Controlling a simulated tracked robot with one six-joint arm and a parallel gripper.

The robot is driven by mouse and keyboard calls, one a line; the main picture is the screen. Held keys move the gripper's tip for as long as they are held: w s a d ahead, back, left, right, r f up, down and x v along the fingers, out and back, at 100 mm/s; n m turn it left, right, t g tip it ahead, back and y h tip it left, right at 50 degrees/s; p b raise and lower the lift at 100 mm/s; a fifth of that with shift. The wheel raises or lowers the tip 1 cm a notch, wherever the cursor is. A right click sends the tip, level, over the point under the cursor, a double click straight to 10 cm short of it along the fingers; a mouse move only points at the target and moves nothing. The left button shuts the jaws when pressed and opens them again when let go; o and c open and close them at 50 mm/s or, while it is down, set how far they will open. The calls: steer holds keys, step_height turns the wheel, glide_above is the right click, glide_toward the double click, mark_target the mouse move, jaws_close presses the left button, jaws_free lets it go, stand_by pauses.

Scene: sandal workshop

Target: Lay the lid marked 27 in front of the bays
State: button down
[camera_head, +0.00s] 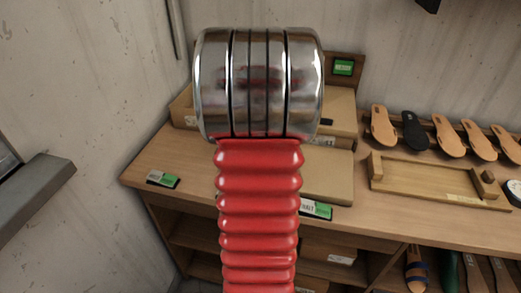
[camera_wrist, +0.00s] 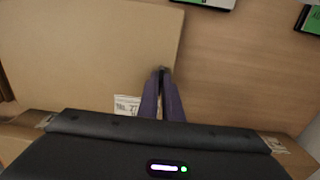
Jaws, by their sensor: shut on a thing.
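The lid is a flat tan cardboard panel (camera_wrist: 80,50) on the left of the wrist view, with a small white label (camera_wrist: 127,104) that appears to end in 27. My gripper (camera_wrist: 164,75) is shut on the lid's edge. The lid lies flat, on or just above the wooden bench top; I cannot tell which. In the head view, a tan panel (camera_head: 329,178) that looks like this lid shows to the right of my arm. My arm hides the gripper and the panel's left part there. Cardboard boxes (camera_head: 338,110) stand behind it.
Green-and-white tags lie at the bench's left front (camera_head: 163,178) and front edge (camera_head: 318,209). Another green tag (camera_head: 343,67) stands at the back. A wooden tray (camera_head: 425,185) and several sandal soles (camera_head: 448,138) are on the right.

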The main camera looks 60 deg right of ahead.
steer(key=shift+f, duration=0.5)
stand_by(0.3)
steer(key=c, duration=1.9)
jaws_free()
steer(key=shift+o, duration=0.2)
step_height(320, 180, up, 14)
steer(key=shift+d+f, duration=0.1)
